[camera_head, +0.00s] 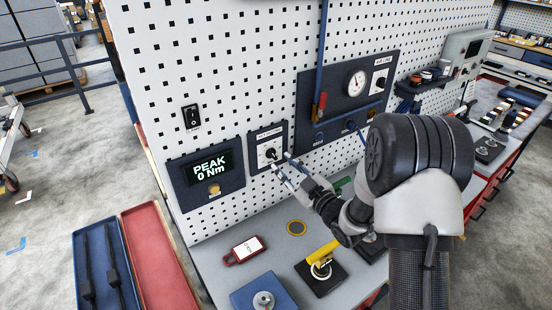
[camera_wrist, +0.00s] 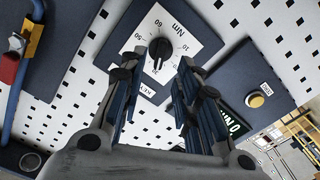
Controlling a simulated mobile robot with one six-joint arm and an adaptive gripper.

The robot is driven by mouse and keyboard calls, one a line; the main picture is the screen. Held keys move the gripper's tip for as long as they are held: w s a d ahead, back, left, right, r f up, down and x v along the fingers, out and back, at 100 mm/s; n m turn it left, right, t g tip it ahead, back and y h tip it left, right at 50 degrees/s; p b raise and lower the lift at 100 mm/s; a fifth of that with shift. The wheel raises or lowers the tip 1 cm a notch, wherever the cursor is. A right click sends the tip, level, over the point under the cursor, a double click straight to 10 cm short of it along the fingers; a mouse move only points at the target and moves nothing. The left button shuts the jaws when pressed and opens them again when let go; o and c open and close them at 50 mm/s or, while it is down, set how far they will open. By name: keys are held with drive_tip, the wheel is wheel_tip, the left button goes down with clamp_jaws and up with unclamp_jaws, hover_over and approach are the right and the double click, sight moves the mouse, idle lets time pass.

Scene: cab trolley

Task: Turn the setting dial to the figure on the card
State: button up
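The setting dial (camera_head: 270,153) is a black knob on a white scale plate, mounted on a dark panel on the pegboard. In the wrist view the dial (camera_wrist: 160,50) shows between and just beyond my fingertips, with figures and "Nm" around it; its exact setting is hard to read. My gripper (camera_head: 282,163) is open in front of the dial, and its fingers (camera_wrist: 160,68) stand on either side of the knob. I cannot tell whether they touch it. The card (camera_head: 247,246) is white in a red holder on the bench; its figure is too small to read.
A display (camera_head: 208,166) left of the dial reads "PEAK 0 Nm" above a yellow button. An air panel with a gauge (camera_head: 357,83) is to the right. A yellow-handled tool (camera_head: 322,252) and a blue block (camera_head: 262,297) sit on the bench below.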

sight(274, 156)
drive_tip(key=x, duration=0.5)
drive_tip(key=shift+w+a, duration=0.2)
drive_tip(key=shift+w, duration=0.1)
drive_tip(key=shift+c, duration=0.4)
clamp_jaws()
